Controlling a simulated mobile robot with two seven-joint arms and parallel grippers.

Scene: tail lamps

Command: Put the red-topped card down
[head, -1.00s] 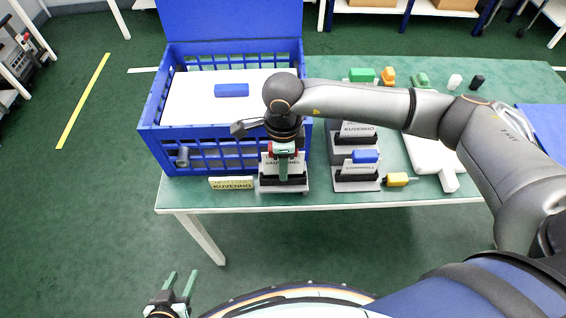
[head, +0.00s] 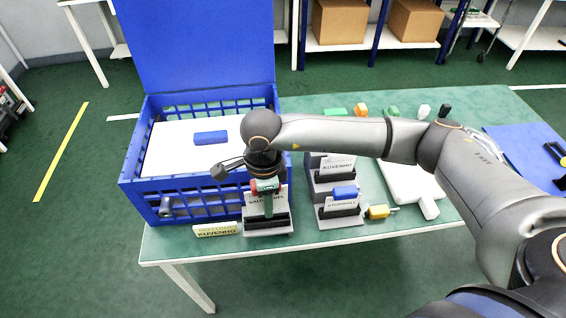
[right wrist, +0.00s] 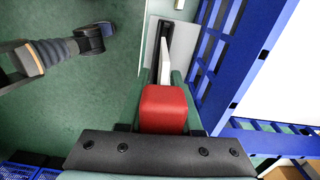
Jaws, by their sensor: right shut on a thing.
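My right gripper (head: 268,199) points down at the table's front left, shut on the red-topped card (head: 256,206). In the right wrist view the card's red top (right wrist: 164,108) sits between the fingers. The white card stands upright at a grey holder with a dark slot (head: 266,227). In the right wrist view the card's thin edge (right wrist: 164,58) lines up with the dark slot (right wrist: 182,55). I cannot tell whether it rests on the slot's bottom.
A blue crate (head: 128,190) with its lid up stands close at the left. A yellowish label (head: 217,230) lies left of the holder. A blue-topped card (head: 345,192) stands in a holder to the right. A yellow-topped piece (head: 379,212) and a white panel (head: 405,188) lie further right.

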